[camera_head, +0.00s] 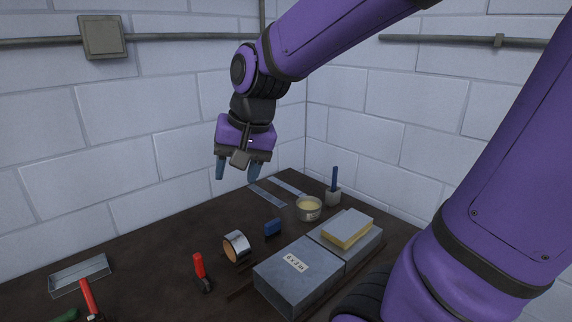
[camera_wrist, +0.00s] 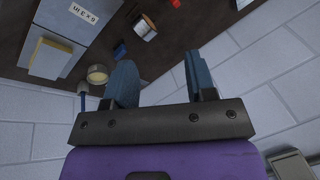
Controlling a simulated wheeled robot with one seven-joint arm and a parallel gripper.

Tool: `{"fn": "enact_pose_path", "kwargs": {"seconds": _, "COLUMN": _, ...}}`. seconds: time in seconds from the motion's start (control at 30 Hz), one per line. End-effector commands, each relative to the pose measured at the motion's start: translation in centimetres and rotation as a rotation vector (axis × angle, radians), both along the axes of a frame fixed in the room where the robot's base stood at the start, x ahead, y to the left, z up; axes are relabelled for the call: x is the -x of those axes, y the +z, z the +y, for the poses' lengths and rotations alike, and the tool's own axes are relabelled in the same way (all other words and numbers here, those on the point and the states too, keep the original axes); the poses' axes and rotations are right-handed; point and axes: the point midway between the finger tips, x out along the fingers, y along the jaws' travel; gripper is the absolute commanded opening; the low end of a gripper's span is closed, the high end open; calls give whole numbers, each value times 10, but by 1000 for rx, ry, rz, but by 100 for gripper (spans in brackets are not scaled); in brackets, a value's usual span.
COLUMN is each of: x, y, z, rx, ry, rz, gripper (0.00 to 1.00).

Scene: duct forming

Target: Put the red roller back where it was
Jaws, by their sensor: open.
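A short tool with a red handle and dark lower end (camera_head: 201,270) stands or leans on the dark bench, left of the metal ring; it may be the red roller. Another red-handled tool (camera_head: 89,299) lies at the bench's front left, partly cut off by the picture's edge. I cannot tell for sure which is the roller. In the wrist view a bit of red (camera_wrist: 175,3) shows at the top edge. My gripper (camera_head: 237,174) is open and empty, high above the back of the bench, apart from everything. Its two blue-grey fingers (camera_wrist: 159,75) are spread in the wrist view.
Brick walls stand behind.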

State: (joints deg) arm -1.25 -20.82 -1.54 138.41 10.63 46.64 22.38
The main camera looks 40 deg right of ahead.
Motion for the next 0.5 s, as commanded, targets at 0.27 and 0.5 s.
{"fn": "enact_pose_path", "kwargs": {"seconds": 0.27, "x": 69, "y": 31, "z": -12, "rx": 185, "ry": 278, "rz": -147, "gripper": 51}}
{"fn": "enact_pose_path", "kwargs": {"seconds": 0.5, "x": 104, "y": 38, "z": -19, "rx": 299, "ry": 414, "rz": -204, "gripper": 51}}
